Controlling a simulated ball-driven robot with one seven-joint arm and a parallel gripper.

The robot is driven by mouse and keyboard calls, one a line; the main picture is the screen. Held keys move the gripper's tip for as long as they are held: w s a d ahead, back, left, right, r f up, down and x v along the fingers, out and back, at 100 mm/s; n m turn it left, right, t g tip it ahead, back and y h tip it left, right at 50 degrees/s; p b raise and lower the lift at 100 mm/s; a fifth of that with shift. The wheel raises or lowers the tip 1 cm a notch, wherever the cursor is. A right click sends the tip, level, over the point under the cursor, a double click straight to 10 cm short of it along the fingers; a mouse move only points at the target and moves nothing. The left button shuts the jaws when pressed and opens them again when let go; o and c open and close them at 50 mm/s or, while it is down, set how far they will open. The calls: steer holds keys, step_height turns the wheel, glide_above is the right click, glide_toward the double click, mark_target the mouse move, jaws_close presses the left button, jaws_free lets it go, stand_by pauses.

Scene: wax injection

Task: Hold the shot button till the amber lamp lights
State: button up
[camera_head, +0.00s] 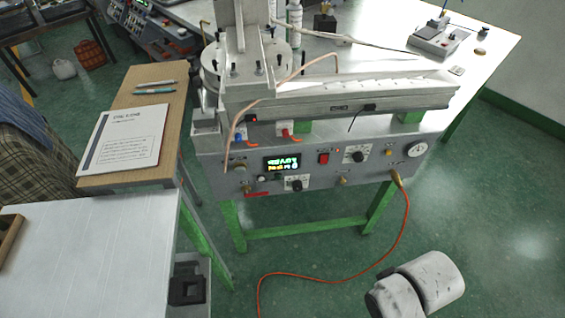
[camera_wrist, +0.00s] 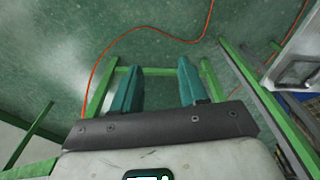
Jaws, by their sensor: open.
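The wax injection machine (camera_head: 214,152) stands on a green-legged table in the head view. No label for the shot button is readable. My gripper (camera_wrist: 160,84) shows in the wrist view with two teal fingers apart, nothing between them, above the green floor. It touches no panel part in view.
An orange-red hose (camera_head: 405,215) drops from the panel's right side and loops over the floor. A brown board with a paper sheet (camera_head: 123,140) and a white table (camera_head: 90,250) lie left. Green table legs (camera_head: 375,205) stand below the machine. Floor at right is clear.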

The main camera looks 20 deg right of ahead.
jaws_close()
stand_by(1.4)
